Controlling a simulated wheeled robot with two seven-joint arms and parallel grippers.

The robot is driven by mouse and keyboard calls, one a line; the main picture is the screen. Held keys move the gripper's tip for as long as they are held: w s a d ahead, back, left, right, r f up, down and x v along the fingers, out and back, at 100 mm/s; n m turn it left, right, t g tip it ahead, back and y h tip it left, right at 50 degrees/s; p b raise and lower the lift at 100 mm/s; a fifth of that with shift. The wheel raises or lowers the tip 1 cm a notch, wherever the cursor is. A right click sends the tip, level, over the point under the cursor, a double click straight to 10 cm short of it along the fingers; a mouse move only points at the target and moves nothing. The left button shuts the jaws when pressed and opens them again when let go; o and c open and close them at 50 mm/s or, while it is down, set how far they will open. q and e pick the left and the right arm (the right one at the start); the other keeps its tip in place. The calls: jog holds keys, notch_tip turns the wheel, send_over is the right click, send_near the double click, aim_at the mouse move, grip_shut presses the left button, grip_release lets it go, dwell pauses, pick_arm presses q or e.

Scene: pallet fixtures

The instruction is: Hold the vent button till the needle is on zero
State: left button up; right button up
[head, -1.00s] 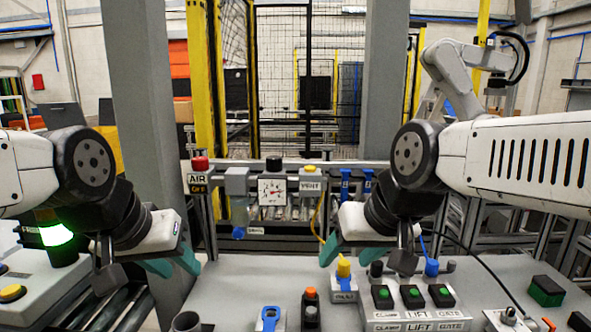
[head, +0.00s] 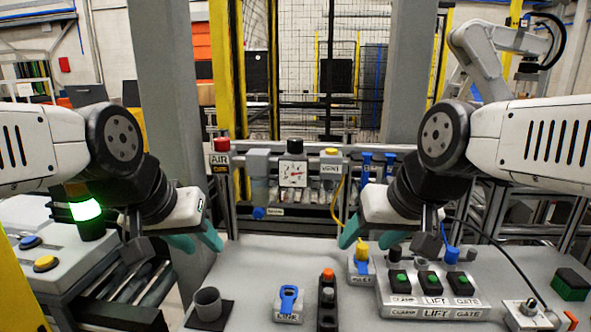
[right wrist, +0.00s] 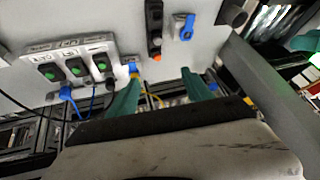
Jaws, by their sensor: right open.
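The vent button (head: 331,153) is a yellow cap on a grey box labelled VENT, on the rail behind the console. The gauge (head: 292,174) is a white square dial left of it with a red needle; its exact reading is too small to tell. My right gripper (head: 356,238) is below and slightly right of the vent box, apart from the button. In the right wrist view (right wrist: 160,75) its teal fingers are spread with nothing between them. My left gripper (head: 204,248) is open and empty, left of and below the gauge.
A red AIR button (head: 221,145) stands left of the gauge. A grey post (head: 160,95) rises at left.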

dwell(0.4)
grip_shut()
dwell(1.6)
